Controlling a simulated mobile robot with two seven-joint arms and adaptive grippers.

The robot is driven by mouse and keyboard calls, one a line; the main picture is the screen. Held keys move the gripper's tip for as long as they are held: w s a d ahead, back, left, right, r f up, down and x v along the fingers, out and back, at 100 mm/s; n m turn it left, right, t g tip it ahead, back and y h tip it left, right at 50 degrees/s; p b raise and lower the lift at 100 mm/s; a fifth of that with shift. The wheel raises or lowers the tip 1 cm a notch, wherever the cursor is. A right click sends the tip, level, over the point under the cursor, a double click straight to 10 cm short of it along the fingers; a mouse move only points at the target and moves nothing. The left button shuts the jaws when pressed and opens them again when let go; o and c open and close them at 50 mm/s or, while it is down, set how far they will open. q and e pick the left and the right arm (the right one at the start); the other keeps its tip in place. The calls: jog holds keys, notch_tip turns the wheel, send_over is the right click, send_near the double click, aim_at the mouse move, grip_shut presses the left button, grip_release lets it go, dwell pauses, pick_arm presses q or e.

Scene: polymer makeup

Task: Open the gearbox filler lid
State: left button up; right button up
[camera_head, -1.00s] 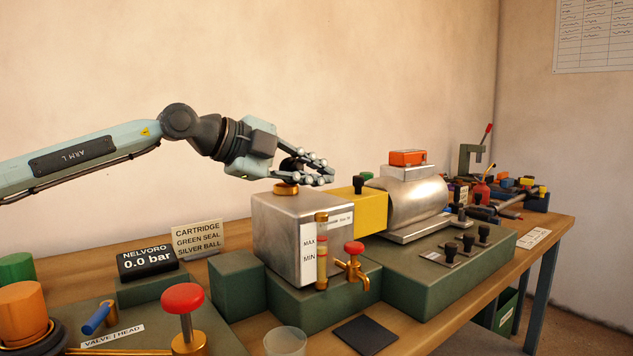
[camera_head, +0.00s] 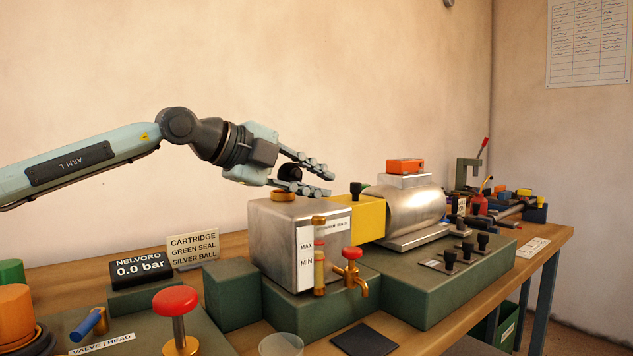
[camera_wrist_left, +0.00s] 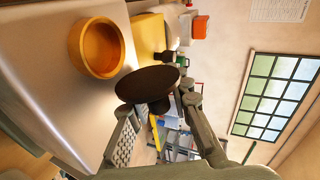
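The gearbox is a silver box (camera_head: 290,235) on a green base, with a brass filler ring (camera_head: 284,196) on top. In the left wrist view the ring (camera_wrist_left: 100,47) looks hollow and uncovered. A dark round lid (camera_wrist_left: 147,84) is tilted beside and apart from the ring; it also shows as a dark round piece (camera_head: 290,173) in the head view. My left gripper (camera_head: 327,183) is above the gearbox. Its fingers sit on either side of the lid's dark knob and appear closed on it, though the contact is partly hidden. My right gripper is not in view.
A yellow block (camera_head: 362,218) and a silver motor (camera_head: 405,212) stand right of the gearbox. A red-handled brass tap (camera_head: 352,268) and a sight gauge (camera_head: 319,260) are on its front. A red knob (camera_head: 175,301) stands front left. Space above is clear.

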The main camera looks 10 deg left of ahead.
aim_at(299, 174)
pick_arm(q)
jog(key=shift+o, duration=0.6)
jog(key=v, duration=0.8)
